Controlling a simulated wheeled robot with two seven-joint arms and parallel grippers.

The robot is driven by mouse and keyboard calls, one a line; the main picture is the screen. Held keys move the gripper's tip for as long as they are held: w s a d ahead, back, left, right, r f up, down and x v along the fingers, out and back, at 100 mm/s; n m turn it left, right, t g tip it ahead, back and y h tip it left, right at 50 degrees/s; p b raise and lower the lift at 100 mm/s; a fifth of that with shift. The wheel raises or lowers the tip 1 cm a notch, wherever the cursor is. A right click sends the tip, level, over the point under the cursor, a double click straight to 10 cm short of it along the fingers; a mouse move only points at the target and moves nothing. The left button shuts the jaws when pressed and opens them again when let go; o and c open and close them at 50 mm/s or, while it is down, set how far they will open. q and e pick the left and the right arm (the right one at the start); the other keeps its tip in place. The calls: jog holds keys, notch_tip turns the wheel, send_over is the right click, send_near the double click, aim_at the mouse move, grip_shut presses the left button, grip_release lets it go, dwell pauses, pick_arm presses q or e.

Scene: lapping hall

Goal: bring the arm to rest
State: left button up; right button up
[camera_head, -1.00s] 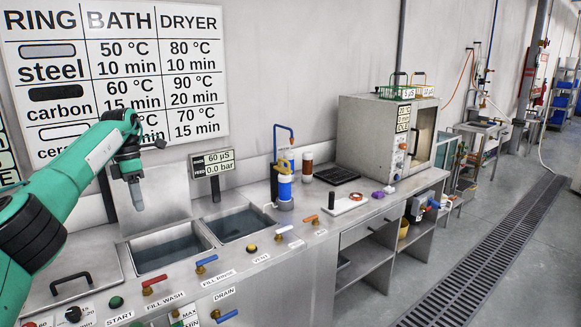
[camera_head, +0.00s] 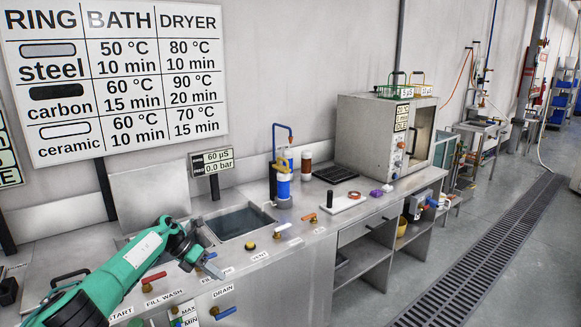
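My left arm (camera_head: 128,266), green with dark joints, reaches in from the lower left, low over the front of the steel bath counter. My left gripper (camera_head: 211,269) is at its end, over the counter's front edge by the FILL RINSE label, close to the blue-handled valve there. I cannot tell whether it touches the valve. Its fingertips are small and seen from behind the wrist, so their opening is unclear. I see nothing held. My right gripper is out of view.
The rinse basin (camera_head: 238,223) lies just behind the gripper; the arm partly hides the other basin. A red valve handle (camera_head: 153,279) is beside the arm. A blue and yellow filter (camera_head: 283,184) and a dryer oven (camera_head: 384,134) stand farther right. The floor (camera_head: 420,262) at right is clear.

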pick_arm(q)
jog(key=s+d+f+n+t+h, duration=0.25)
jog(key=d+f+n, duration=0.2)
jog(key=f, duration=0.55)
jog(key=s+d+f+n+t+h, duration=0.25)
jog(key=d+f+n, duration=0.2)
jog(key=f, duration=0.45)
jog(key=s+a+f+n+t+y, duration=0.2)
jog(key=s+f+n+y, duration=0.1)
jog(key=s+f+n, duration=0.6)
jog(key=s+a+f+n+t+y, duration=0.1)
jog(key=s+a+f+n+y, duration=0.25)
jog(key=s+f, duration=0.5)
jog(key=s+a+f+n+t+y, duration=0.25)
jog(key=s+f+n, duration=0.45)
jog(key=f, duration=0.4)
jog(key=s+a+f+n+g+y, duration=0.1)
jog(key=s+f+n+g, duration=0.2)
jog(key=s, duration=1.1)
jog(key=s+a+f+n+g+y, duration=0.2)
jog(key=s+f+n, duration=0.3)
jog(key=s, duration=0.9)
jog(key=s+a+f+n+g+y, duration=0.1)
jog(key=s+f+n+g, duration=0.3)
jog(key=s, duration=1.1)
notch_tip(320, 180, down, 2)
jog(key=shift+a+f+n+y+p, duration=0.1)
jog(key=shift+a+n+y+p, duration=0.25)
jog(key=shift+p, duration=0.1)
